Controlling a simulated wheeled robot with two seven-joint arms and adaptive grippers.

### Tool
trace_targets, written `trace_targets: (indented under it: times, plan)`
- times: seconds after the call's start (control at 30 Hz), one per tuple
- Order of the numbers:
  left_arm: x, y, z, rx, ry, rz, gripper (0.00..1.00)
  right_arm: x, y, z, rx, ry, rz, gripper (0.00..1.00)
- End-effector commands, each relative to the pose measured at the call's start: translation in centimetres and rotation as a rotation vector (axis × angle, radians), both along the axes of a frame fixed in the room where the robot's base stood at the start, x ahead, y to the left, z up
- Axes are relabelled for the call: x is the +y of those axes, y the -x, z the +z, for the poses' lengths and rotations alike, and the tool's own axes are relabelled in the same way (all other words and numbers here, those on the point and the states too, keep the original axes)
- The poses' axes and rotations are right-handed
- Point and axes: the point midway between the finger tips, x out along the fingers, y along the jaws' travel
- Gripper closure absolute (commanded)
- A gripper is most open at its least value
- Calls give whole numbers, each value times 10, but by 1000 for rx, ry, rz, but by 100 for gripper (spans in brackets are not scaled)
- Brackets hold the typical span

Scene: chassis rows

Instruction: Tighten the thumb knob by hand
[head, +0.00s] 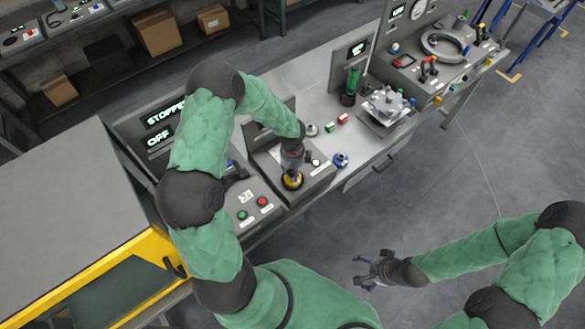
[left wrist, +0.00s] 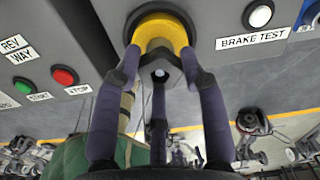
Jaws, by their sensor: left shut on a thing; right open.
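A round yellow knob-like piece (head: 292,181) sits on the front of a grey control box on the bench. In the left wrist view the yellow piece (left wrist: 160,30) stands out from the panel, with a dark part below it. My left gripper (head: 291,172) is over it, and its fingers (left wrist: 158,72) are closed around it. No label names it, so I cannot tell if it is the thumb knob. My right gripper (head: 366,270) is open and empty over the floor, away from the bench.
Green and red buttons (head: 262,201) are left of the yellow piece. A white button (left wrist: 259,15) labelled BRAKE TEST is to its right. Displays (head: 165,120) read STOPPED and OFF. A yellow-edged grey cabinet (head: 75,210) stands left. Floor below right is clear.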

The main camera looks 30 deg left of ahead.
Motion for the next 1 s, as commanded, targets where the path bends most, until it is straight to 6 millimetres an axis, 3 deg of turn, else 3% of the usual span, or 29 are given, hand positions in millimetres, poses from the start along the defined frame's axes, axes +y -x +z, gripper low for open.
trace_targets:
  times: [0.5,0.8,0.83,0.9,1.0]
  plan:
    - [-1,1,0,0,3,-305,84,0,0,26,0,0,0,11]
    - [-1,1,-2,0,3,-330,84,0,0,26,0,0,0,11]
    - [-1,1,-2,0,3,-330,52,0,0,26,0,0,0,11]
    - [-1,1,-2,0,3,-330,32,0,0,26,0,0,0,11]
    - [-1,1,-1,0,2,-329,30,0,0,26,0,0,0,11]
